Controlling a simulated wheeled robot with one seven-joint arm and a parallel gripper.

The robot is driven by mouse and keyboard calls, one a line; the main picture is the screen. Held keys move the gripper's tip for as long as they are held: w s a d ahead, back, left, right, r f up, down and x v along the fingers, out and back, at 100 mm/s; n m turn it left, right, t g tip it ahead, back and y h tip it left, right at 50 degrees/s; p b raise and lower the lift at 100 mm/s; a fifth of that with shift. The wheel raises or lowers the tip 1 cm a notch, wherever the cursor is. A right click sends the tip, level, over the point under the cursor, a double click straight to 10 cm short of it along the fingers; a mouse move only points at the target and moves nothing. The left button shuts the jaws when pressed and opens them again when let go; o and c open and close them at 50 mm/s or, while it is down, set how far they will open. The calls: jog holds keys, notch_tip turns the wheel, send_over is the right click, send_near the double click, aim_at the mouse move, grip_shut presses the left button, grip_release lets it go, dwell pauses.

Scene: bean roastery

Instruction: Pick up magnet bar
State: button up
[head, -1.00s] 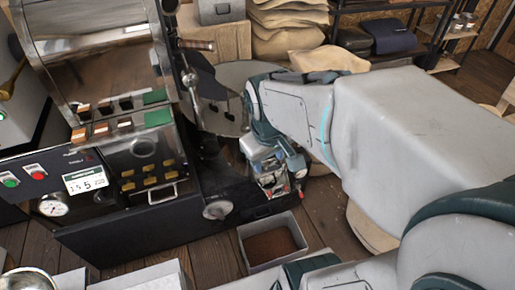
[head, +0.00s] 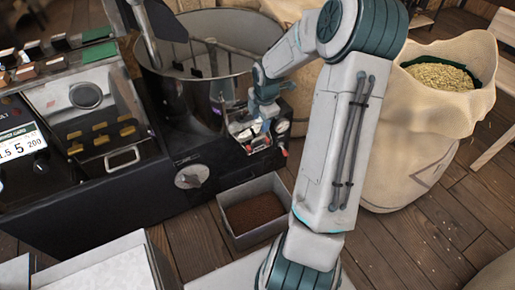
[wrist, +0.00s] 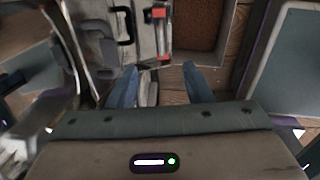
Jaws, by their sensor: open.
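A short bar with red ends and a grey middle, which looks like the magnet bar (wrist: 158,34), lies ahead of my gripper (wrist: 160,82) in the wrist view. It lies on a pale surface beside a bin of brown grounds. My gripper's two blue fingers are spread apart with nothing between them, and the bar is beyond their tips. In the head view my gripper (head: 265,122) points down at the roaster's front corner, and small red parts show just below it. The bar's outline is too small to tell there.
The grey bin (head: 238,241) of brown grounds stands on the wooden floor right below the gripper area. The dark roaster (head: 165,190) with its round drum pan is on the left. A sack (head: 405,165) of pale beans stands at right.

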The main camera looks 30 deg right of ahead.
aim_at(259, 138)
jog(key=f+b, duration=0.1)
jog(key=f, duration=0.1)
jog(key=w+f+b, duration=0.1)
jog(key=f, duration=0.2)
jog(key=f+b, duration=0.1)
jog(key=f, duration=0.2)
jog(key=shift+w+f, duration=0.2)
jog(key=f+b, duration=0.2)
jog(key=f, duration=0.1)
jog(key=f+b, duration=0.1)
jog(key=f, duration=0.1)
jog(key=shift+w, duration=0.4)
grip_shut()
